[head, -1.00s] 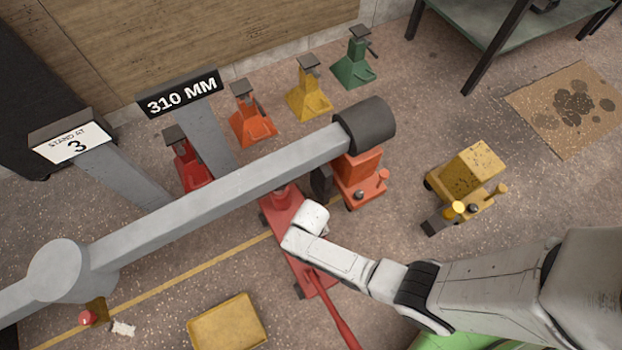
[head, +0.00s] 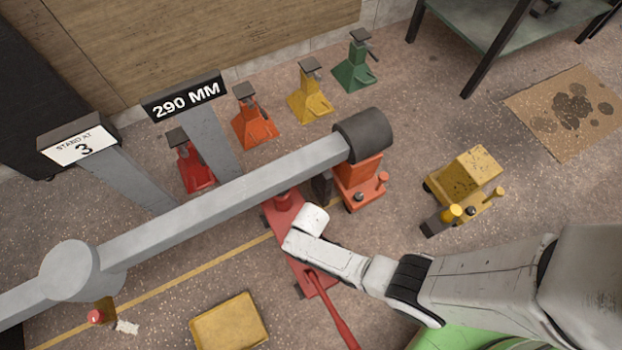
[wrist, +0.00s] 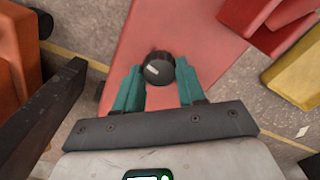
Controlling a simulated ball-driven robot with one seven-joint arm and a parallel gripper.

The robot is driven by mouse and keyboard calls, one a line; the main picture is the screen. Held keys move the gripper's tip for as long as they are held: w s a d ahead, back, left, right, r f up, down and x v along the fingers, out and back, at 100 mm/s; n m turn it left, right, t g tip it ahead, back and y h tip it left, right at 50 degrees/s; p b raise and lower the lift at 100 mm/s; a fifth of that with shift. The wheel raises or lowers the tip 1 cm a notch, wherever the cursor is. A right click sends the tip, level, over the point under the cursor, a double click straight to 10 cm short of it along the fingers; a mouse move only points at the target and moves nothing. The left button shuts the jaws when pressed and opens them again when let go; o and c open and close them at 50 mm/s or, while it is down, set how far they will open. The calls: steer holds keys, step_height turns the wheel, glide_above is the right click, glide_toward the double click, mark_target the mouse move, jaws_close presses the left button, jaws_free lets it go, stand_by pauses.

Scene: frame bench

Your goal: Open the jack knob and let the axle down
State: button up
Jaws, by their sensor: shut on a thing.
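The grey axle (head: 215,204) runs across the head view, with a dark hub (head: 363,135) at its right end above an orange block (head: 358,183). The red jack (head: 318,278) is under the axle, its long red handle (head: 337,315) pointing to the front. In the wrist view the round black jack knob (wrist: 157,71) with a white mark sits on the red jack body. My gripper (wrist: 158,78) has its teal fingers closed on the knob's two sides. In the head view my white wrist hides the knob and fingers.
A sign (head: 186,97) reads 290 MM; another (head: 79,147) reads STAND AT 3. Several coloured stands line the wall, including a yellow one (head: 309,95). A yellow tray (head: 229,322) and a yellow wheeled unit (head: 466,183) stand on the floor. A workbench (head: 505,35) is at the back right.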

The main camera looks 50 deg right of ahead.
steer(key=shift+n, duration=0.3)
steer(key=o, duration=1.1)
steer(key=shift+c, duration=0.2)
steer(key=shift+r, duration=0.1)
step_height(320, 180, up, 11)
steer(key=p, duration=0.6)
steer(key=shift+f+p, duration=0.2)
steer(key=shift+p, duration=0.1)
